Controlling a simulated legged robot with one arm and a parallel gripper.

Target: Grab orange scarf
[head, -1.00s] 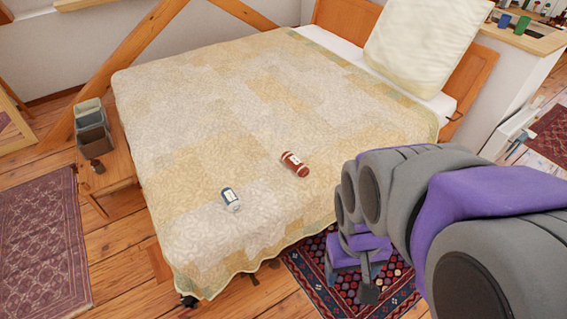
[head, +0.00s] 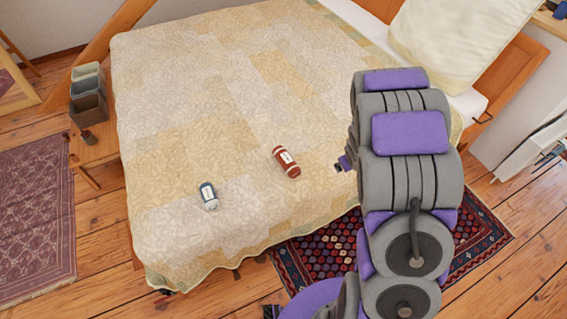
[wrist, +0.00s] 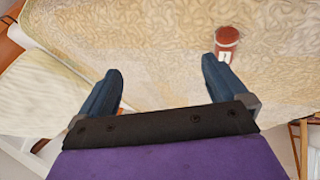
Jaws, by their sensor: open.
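A red-orange roll with a white label (head: 287,162) lies on the bed's quilt, right of the middle of its near part. It is the nearest match to the orange scarf; I cannot tell if it is cloth. It also shows in the wrist view (wrist: 227,38), near the tip of the right finger. My gripper (wrist: 161,67) is open with nothing between its two blue fingers, above the quilt. In the head view only a small part of my gripper (head: 343,163) shows, right of the roll; my arm hides the rest.
A grey-white roll with a dark blue end (head: 208,196) lies on the quilt to the left. The bed (head: 200,90) is otherwise clear, with a large pillow (head: 450,45) at the far right. A wooden stand with grey bins (head: 88,98) is left. A patterned rug (head: 320,250) lies below.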

